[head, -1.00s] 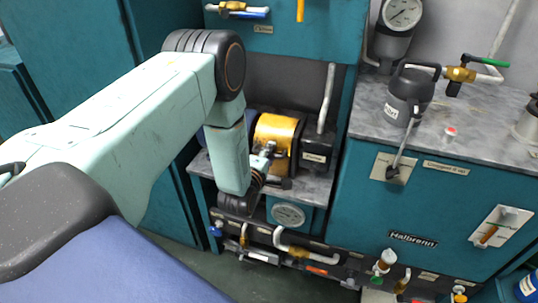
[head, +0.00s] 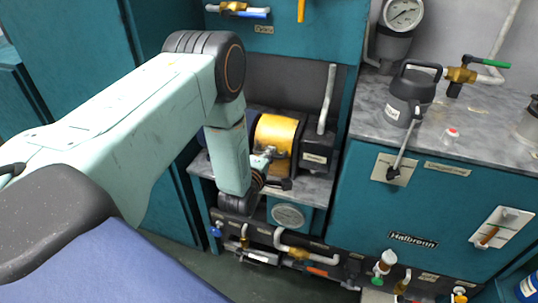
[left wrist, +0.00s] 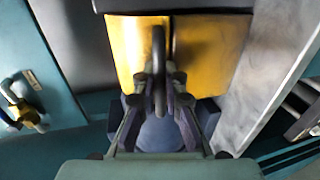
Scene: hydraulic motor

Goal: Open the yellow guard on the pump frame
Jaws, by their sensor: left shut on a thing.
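The yellow guard (head: 277,132) sits on the pump frame, between dark housings on the low grey shelf. My left gripper (head: 270,154) is at the guard's front, reaching in from the left. In the left wrist view the yellow guard (left wrist: 205,50) fills the top middle, with a dark upright handle bar (left wrist: 158,48) in front of it. My left gripper (left wrist: 160,92) is shut on this handle, its fingers on both sides of the lower end. The lower part of the guard is hidden behind the gripper. My right gripper is in neither view.
A dark labelled block (head: 317,150) and an upright grey lever (head: 327,98) stand close right of the guard. A teal cabinet (head: 430,215) closes off the right side.

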